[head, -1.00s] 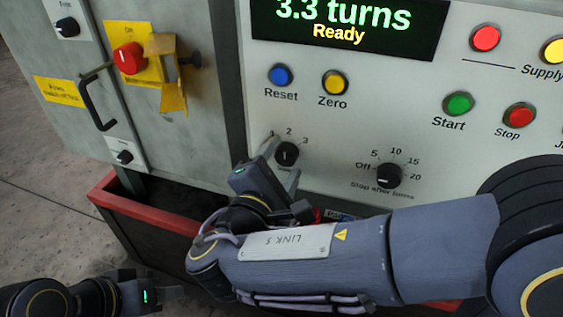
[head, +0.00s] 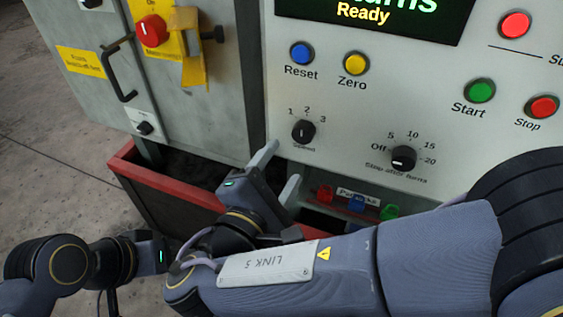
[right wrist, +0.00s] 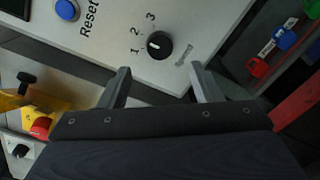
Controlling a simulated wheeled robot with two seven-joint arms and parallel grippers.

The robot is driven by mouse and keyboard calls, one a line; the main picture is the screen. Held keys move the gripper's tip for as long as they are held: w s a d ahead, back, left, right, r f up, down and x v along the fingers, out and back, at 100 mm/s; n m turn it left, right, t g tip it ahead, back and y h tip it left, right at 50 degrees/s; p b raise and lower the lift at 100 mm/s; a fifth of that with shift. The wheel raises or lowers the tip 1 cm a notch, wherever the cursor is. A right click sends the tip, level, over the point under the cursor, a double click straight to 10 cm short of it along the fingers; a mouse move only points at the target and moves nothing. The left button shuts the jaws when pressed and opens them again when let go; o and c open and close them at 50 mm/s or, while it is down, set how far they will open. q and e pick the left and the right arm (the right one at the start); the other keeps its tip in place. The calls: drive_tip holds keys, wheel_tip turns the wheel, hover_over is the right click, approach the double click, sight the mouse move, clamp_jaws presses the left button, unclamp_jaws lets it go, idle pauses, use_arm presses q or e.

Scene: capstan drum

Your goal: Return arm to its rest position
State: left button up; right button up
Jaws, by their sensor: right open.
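My right gripper (head: 277,172) is open and empty in front of the panel, below and to the left of the speed knob (head: 303,131). In the right wrist view the two fingers (right wrist: 158,84) stand apart, and the speed knob (right wrist: 159,45) lies beyond them, not between them. The knob is black and its pointer appears near 2. My left gripper (head: 170,255) is at the lower left, and its fingers cannot be made out. My right arm (head: 340,270) crosses the lower right of the head view.
The stop-after-turns knob (head: 403,158) and buttons sit on the panel (head: 440,120). Padlocks (head: 357,204) hang below it. A red-rimmed bin (head: 150,182) stands below the grey cabinet (head: 190,110), which has a handle (head: 118,75) and red switch (head: 151,31). Open floor (head: 45,180) lies left.

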drive_tip(key=w+d+f+m+g+h, duration=0.1)
drive_tip(key=d+f+m+g, duration=0.25)
drive_tip(key=d, duration=0.45)
drive_tip(key=d+f+m+g, duration=0.25)
drive_tip(key=d+g, duration=0.25)
drive_tip(key=d, duration=0.4)
drive_tip(key=s+d+f+m+g+y, duration=0.6)
drive_tip(key=s+d+f+m+y, duration=0.15)
drive_tip(key=s+m, duration=0.25)
wheel_tip(320, 180, up, 32)
drive_tip(key=s+a+m+t+y+p, duration=0.1)
drive_tip(key=m+t+y+p, duration=0.2)
drive_tip(key=p, duration=2.8)
drive_tip(key=m, duration=0.3)
drive_tip(key=shift+s+r+t+y, duration=0.15)
drive_tip(key=shift+t+y, duration=0.2)
